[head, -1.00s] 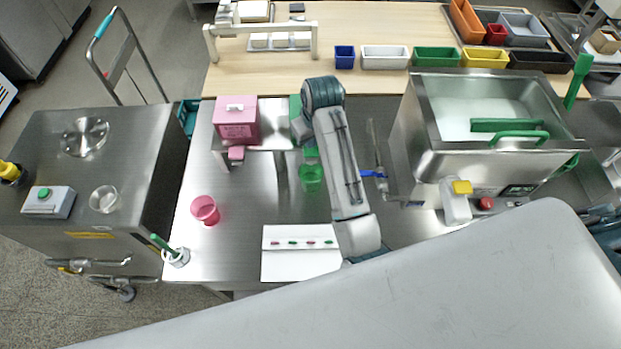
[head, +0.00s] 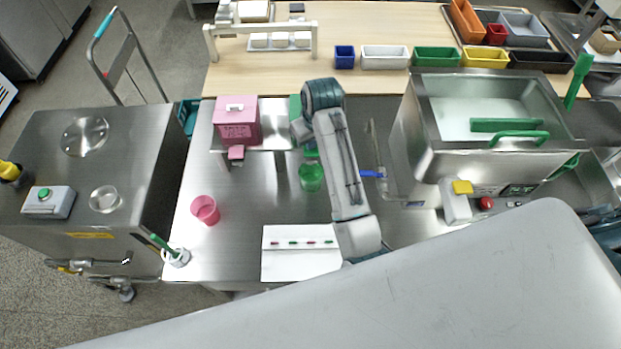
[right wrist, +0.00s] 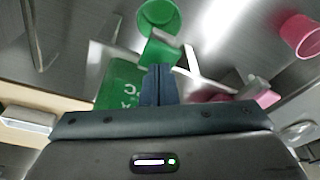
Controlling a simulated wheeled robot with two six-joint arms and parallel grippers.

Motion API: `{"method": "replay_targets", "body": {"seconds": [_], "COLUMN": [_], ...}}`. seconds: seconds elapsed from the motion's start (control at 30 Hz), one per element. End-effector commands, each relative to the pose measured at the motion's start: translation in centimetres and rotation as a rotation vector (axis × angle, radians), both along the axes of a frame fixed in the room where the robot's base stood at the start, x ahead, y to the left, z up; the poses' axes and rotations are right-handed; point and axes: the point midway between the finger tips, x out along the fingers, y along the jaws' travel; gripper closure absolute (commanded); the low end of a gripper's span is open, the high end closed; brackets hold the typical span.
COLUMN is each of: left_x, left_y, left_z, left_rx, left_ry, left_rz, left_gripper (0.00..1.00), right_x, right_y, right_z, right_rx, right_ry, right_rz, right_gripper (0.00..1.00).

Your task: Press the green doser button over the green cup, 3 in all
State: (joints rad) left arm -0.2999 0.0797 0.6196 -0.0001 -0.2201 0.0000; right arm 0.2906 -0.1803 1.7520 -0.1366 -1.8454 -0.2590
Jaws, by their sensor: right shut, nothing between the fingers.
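The green doser (head: 295,106) stands on a steel shelf, largely hidden behind my right arm in the head view. In the right wrist view its green box (right wrist: 119,84) is left of the fingers, and its green button part (right wrist: 158,53) lies just beyond the fingertips. The green cup (head: 311,178) stands upright below the button; it also shows at the top of the wrist view (right wrist: 158,15). My right gripper (right wrist: 157,70) is shut and empty, close to the button. I cannot tell whether it touches. My left gripper is out of view.
The pink doser (head: 236,122) stands left of the green one, with a pink cup (head: 205,210) in front. A white card (head: 300,252) with coloured marks lies at the front. A steel tank (head: 490,125) stands to the right. Bare table lies between the cups.

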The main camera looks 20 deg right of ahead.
Motion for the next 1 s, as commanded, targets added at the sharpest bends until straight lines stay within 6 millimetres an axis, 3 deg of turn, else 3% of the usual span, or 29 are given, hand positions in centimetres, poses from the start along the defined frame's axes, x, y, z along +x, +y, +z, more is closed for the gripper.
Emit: {"method": "replay_targets", "body": {"seconds": [0.63,1.0], "left_x": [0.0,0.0], "left_y": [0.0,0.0], "left_z": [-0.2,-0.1], "left_rx": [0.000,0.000], "left_ry": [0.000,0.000], "left_rz": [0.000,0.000], "left_gripper": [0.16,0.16], "right_x": [-0.1,-0.1], "right_y": [0.0,0.0], "right_z": [-2.4,-2.1], "right_rx": [0.000,0.000], "right_ry": [0.004,0.004], "right_rz": [0.000,0.000], "right_gripper": [1.00,1.00]}}
